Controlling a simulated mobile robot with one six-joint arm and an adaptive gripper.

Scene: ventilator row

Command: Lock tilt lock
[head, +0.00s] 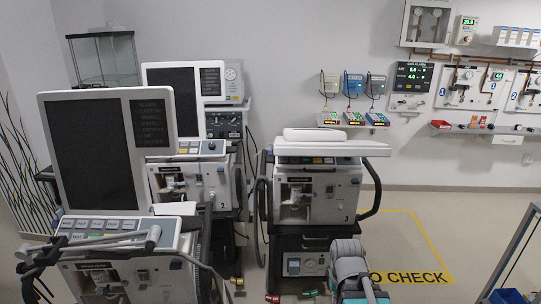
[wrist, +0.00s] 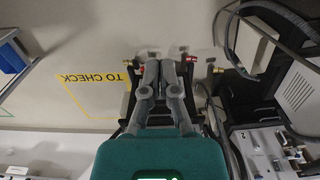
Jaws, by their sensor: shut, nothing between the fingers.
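I cannot single out a tilt lock in either view. Ventilator 3 (head: 318,195) stands mid-picture in the head view, with its screen unit (head: 320,147) folded flat on top. Ventilators 2 (head: 205,185) and the nearest one (head: 125,280) stand to its left with upright screens. My gripper (wrist: 160,68) shows in the wrist view with its grey fingers together and nothing held, over the floor and low cart parts. In the head view its teal and grey body is at the bottom, in front and to the right of ventilator 3. Its fingertips cannot be made out there.
A yellow floor outline marked TO CHECK (head: 412,277) lies right of ventilator 3, mostly clear. Hoses hang between the carts. A rail frame (head: 512,250) and blue bin (head: 508,296) stand at the right edge. Pumps and gas fittings line the back wall.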

